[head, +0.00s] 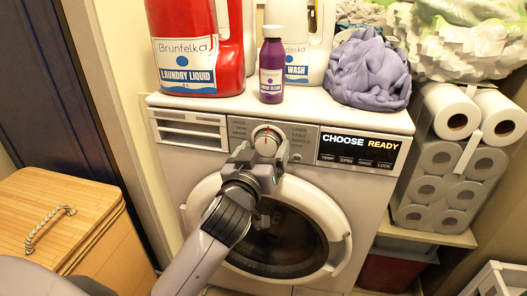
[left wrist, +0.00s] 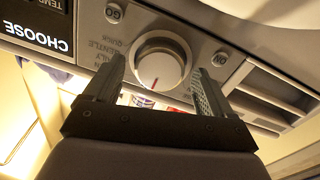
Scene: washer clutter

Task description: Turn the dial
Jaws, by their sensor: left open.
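The dial (head: 267,138) is a round white knob with a red mark on the washer's (head: 180,170) front panel. I cannot tell how deep the fingertips reach. My right gripper is not in view.
A display (head: 360,145) right of the dial reads CHOOSE READY. A red laundry liquid jug (head: 198,45), a purple bottle (head: 271,75) and crumpled purple cloth (head: 368,72) sit on the washer. A wooden hamper (head: 60,215) stands at left, paper rolls (head: 445,165) at right.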

